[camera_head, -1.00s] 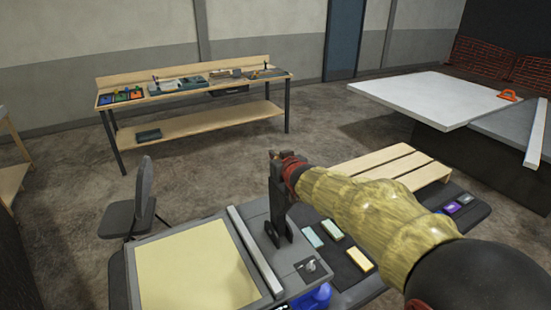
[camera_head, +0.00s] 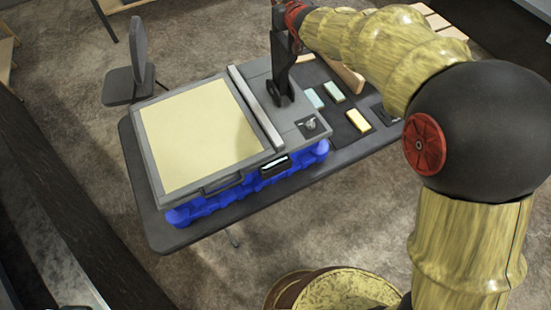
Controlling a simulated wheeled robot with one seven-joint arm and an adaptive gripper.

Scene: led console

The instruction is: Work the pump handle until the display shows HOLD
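The grey console (camera_head: 157,165) with a flat pale yellow panel (camera_head: 200,132) stands on a dark table. A black upright piece (camera_head: 281,70), seemingly the pump handle, rises from its right part, with a forked lower end. The red-banded end of my arm meets its top at the upper picture edge. My gripper (camera_head: 279,14) is there, but I cannot tell where gripper and handle divide, nor see its fingers clearly. A small dark window (camera_head: 275,166) on the console's front edge may be the display. No text on it is readable.
A small knob (camera_head: 310,124) sits right of the black piece. Several coloured blocks, one yellow (camera_head: 358,121), lie on the dark table (camera_head: 170,240). A blue crate-like base (camera_head: 205,208) is under the console. A chair (camera_head: 132,85) stands behind left. My arm covers the right side.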

